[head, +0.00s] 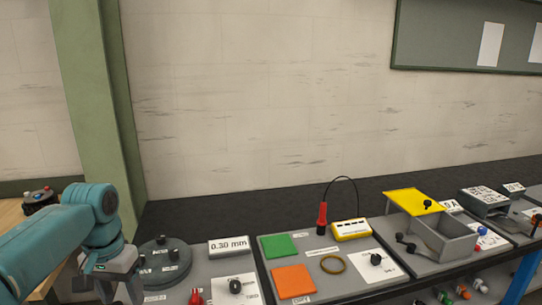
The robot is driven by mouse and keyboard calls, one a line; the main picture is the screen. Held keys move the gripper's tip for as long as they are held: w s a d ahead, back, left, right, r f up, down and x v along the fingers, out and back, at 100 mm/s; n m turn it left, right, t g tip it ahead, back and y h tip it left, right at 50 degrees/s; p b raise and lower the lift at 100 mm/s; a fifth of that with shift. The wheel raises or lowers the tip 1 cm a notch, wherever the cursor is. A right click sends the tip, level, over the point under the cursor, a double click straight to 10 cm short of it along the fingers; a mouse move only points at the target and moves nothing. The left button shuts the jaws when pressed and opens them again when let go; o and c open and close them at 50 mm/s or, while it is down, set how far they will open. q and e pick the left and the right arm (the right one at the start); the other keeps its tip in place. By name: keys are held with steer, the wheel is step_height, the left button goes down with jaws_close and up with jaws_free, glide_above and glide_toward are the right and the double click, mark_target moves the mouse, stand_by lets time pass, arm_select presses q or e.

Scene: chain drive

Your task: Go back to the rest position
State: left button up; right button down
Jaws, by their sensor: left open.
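My left arm comes in from the left edge, and my left gripper (119,291) hangs pointing down at the lower left. Its fingers are apart, and I see nothing between them. It is just left of a round grey fixture (168,275) with dark knobs on the bench; I cannot tell the exact gap. The fingertips are close to the bottom edge of the picture. My right gripper is not in view.
A dark bench (200,217) runs along the wall. On it are a 0.30 mm sign (229,246), a green square (279,245), an orange square (293,281), a red probe (321,218) cabled to a yellow meter (351,229), and a grey bin (447,238). A green post (88,90) stands behind my arm.

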arm_select(q)
steer(key=s+d+f+h, duration=0.1)
steer(key=d+f, duration=0.3)
steer(key=f, duration=0.5)
steer(key=d+f+h, duration=0.1)
steer(key=d+f, duration=0.2)
steer(key=f, duration=0.5)
steer(key=s+d+f, duration=0.1)
steer(key=d+f, duration=0.3)
steer(key=f, duration=0.5)
steer(key=s+d+f+n+h, duration=0.1)
steer(key=s+d+f, duration=0.2)
steer(key=s+f, duration=0.3)
steer(key=s+d+f+n, duration=0.1)
steer(key=s+d+f, duration=0.2)
steer(key=s+f, duration=0.4)
steer(key=s, duration=0.7)
steer(key=shift+s+d+n+h, duration=0.15)
steer(key=shift+d+n+h, duration=0.15)
steer(key=shift+d+h, duration=0.1)
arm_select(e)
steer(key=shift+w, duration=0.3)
arm_select(q)
steer(key=shift+f, duration=0.1)
